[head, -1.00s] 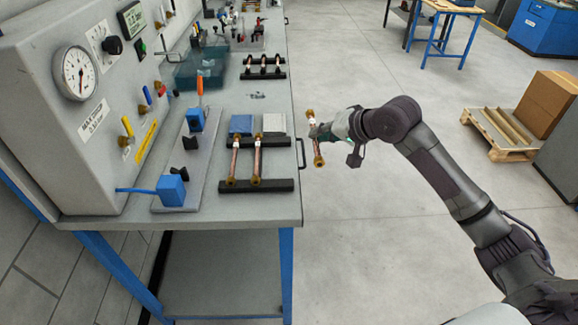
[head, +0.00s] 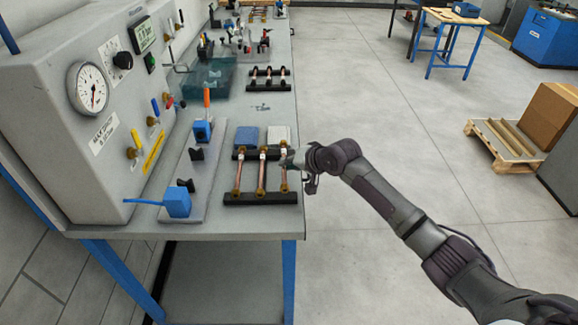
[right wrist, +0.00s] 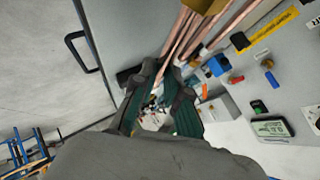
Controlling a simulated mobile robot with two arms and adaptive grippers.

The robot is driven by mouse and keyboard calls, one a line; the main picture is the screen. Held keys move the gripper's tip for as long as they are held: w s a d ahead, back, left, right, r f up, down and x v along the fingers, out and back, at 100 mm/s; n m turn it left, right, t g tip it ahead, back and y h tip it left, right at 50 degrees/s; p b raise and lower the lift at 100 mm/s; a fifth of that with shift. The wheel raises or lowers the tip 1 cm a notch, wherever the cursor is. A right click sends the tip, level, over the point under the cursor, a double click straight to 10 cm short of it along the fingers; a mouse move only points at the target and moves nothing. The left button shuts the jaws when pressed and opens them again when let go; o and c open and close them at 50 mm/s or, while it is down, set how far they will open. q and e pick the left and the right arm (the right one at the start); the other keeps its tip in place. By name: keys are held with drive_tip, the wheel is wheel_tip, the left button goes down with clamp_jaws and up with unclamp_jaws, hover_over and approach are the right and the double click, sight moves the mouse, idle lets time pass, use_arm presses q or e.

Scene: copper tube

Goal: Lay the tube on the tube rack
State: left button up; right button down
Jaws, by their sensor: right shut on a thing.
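The copper tube (head: 284,178) with brass ends is in my right gripper (head: 290,161), over the right end of the near tube rack. This rack has two black bars (head: 249,199), and two similar tubes lie across it: one at the left (head: 238,178) and one in the middle (head: 262,177). The held tube is roughly parallel to them; I cannot tell whether it touches the bars. In the right wrist view, the fingers (right wrist: 163,72) close near several copper tubes (right wrist: 185,35), and the grip itself is partly hidden. My left gripper is not in view.
A blue block (head: 247,136) and a grey block (head: 278,135) sit just behind the rack. A fixture with a blue clamp (head: 177,202) stands left of it, beside the gauge panel (head: 110,180). A second rack with tubes (head: 268,86) is farther back.

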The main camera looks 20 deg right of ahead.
drive_tip(key=shift+f, duration=0.8)
drive_tip(key=shift+f, duration=0.15)
drive_tip(key=c, duration=1.2)
unclamp_jaws()
